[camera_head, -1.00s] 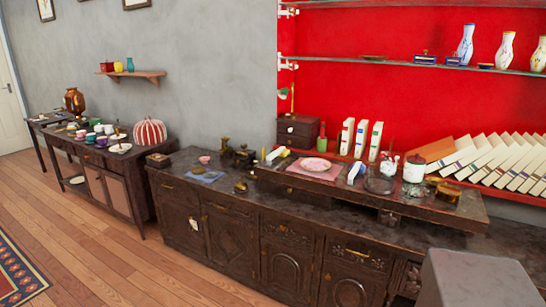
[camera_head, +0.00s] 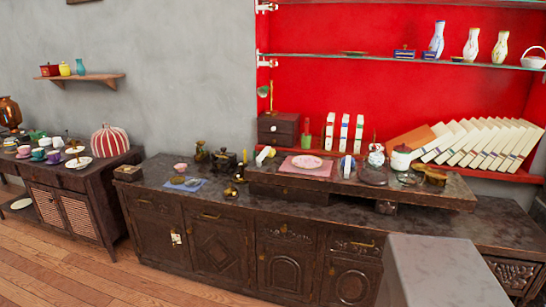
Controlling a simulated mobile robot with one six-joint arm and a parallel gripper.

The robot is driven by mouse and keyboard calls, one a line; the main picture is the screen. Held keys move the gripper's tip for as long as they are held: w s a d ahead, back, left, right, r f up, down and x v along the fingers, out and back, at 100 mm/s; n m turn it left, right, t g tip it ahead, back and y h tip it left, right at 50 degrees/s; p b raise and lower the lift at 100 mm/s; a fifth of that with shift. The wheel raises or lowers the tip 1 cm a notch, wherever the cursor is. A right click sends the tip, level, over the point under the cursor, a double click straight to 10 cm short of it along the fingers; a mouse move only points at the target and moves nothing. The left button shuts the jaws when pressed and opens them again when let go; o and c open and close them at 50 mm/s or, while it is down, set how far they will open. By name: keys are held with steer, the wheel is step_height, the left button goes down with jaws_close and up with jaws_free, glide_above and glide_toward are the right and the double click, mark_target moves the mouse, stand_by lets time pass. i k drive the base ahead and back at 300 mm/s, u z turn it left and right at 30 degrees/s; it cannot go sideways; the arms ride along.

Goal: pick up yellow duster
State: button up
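I cannot make out a yellow duster for certain. A small yellow-and-white item (camera_head: 263,156) lies on the dark sideboard (camera_head: 225,208), left of a pink plate on a pink cloth; it is too small to tell what it is. Several brass-coloured pieces stand on the same top, among them a dark grinder-like piece (camera_head: 223,160) and a small brass item (camera_head: 231,192) near the front edge. My gripper is not in view.
A raised board (camera_head: 420,194) on the sideboard carries the pink plate (camera_head: 307,162), white boxes, jars and a dark round dish (camera_head: 373,176). Leaning books (camera_head: 480,142) fill the red shelf. A side table (camera_head: 70,205) with cups stands left. Wooden floor is clear at lower left.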

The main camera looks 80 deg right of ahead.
mark_target(267, 152)
steer(key=z, duration=0.45)
steer(key=i, duration=0.55)
steer(key=z, duration=0.8)
steer(key=i, duration=0.45)
steer(key=z, duration=0.15)
